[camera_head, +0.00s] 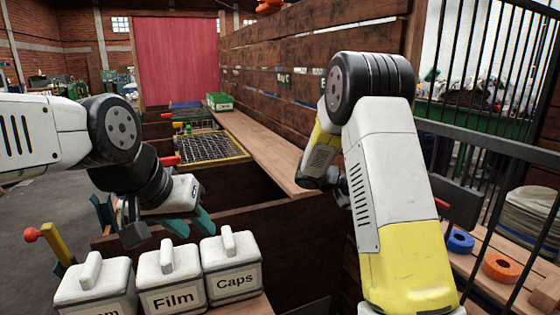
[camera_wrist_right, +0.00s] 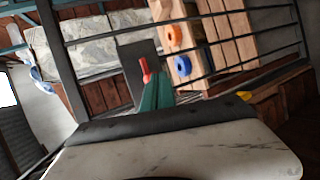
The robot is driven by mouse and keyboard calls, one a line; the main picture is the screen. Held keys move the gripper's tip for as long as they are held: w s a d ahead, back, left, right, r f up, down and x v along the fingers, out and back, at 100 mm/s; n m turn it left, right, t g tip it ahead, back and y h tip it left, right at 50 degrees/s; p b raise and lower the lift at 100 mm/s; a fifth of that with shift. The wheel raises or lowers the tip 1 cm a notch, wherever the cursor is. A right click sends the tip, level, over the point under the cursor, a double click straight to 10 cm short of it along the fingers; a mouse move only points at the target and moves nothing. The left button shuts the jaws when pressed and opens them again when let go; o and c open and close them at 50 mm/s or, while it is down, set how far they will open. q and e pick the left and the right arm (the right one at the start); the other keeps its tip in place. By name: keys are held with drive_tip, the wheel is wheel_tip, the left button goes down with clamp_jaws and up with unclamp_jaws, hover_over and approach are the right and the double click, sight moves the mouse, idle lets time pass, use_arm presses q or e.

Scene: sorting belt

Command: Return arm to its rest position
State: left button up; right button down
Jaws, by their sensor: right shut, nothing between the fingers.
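My left gripper (camera_head: 190,226) hangs just behind and above the white lidded canisters, on the left arm that comes in from the left. Its teal fingers look apart, with nothing seen between them. The right gripper's fingers are hidden there. In the right wrist view, the right gripper (camera_wrist_right: 155,92) shows its teal fingers together and empty, in front of the railing.
A "Film" canister (camera_head: 170,280) and a "Caps" canister (camera_head: 231,265) stand at the front, beside a third one (camera_head: 95,287). A wooden ledge (camera_head: 255,150) carries a green bin (camera_head: 219,102). Blue (camera_head: 460,241) and orange (camera_head: 501,267) rings lie beyond the black railing.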

drive_tip(key=s+a+r+t+y, duration=0.3)
drive_tip(key=s+a+r+y, duration=0.2)
drive_tip(key=s+a+y, duration=0.3)
drive_tip(key=s+a+r+t+y, duration=0.3)
drive_tip(key=s+a+r+y, duration=0.2)
drive_tip(key=s+a, duration=0.5)
drive_tip(key=s+y, duration=0.2)
drive_tip(key=s, duration=0.4)
drive_tip(key=shift+t+y, duration=0.3)
drive_tip(key=shift+y, duration=0.1)
